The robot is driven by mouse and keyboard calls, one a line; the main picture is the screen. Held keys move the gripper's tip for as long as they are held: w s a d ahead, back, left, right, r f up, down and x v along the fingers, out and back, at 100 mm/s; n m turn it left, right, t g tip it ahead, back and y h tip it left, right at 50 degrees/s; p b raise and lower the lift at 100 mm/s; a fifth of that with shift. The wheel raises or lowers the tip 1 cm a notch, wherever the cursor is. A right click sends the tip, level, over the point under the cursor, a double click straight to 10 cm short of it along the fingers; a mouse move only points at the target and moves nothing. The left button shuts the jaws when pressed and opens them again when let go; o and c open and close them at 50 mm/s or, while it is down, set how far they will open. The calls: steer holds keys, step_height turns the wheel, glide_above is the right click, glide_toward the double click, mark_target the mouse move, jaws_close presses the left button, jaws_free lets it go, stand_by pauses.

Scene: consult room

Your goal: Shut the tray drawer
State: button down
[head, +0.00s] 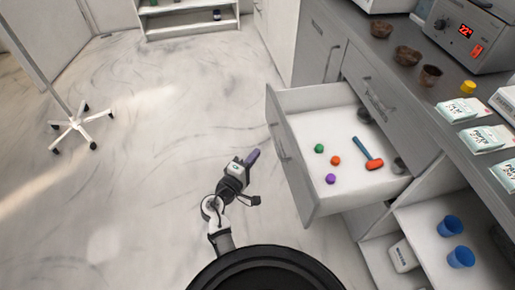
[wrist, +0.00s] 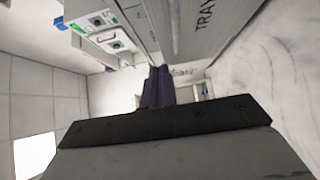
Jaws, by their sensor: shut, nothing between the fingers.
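The tray drawer (head: 293,181) is pulled well out from the cabinet in the head view. Its white tray holds a green ball, an orange ball, a purple ball and a red-headed hammer (head: 368,152) with a blue handle. My gripper (head: 253,156) is shut and empty, with purple fingers, to the left of the drawer front and apart from it. In the wrist view the purple fingers (wrist: 157,88) show together, and a grey panel lettered "TRAY" (wrist: 205,22) is at the upper right.
A counter (head: 405,75) above the drawer carries brown bowls, a yellow cap, white packets and a device with a red display. An open shelf below holds blue cups (head: 450,225). A wheeled stand (head: 75,128) is at the left. The floor between is clear.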

steer(key=p, duration=0.2)
glide_toward(284, 130)
steer(key=w+a, duration=0.1)
steer(key=w, duration=0.3)
steer(key=d, duration=0.1)
steer(key=w+d+p, duration=0.1)
steer(key=d, duration=0.1)
steer(key=shift+r, duration=0.1)
steer(key=shift+w+d, duration=0.1)
steer(key=shift+d, duration=0.25)
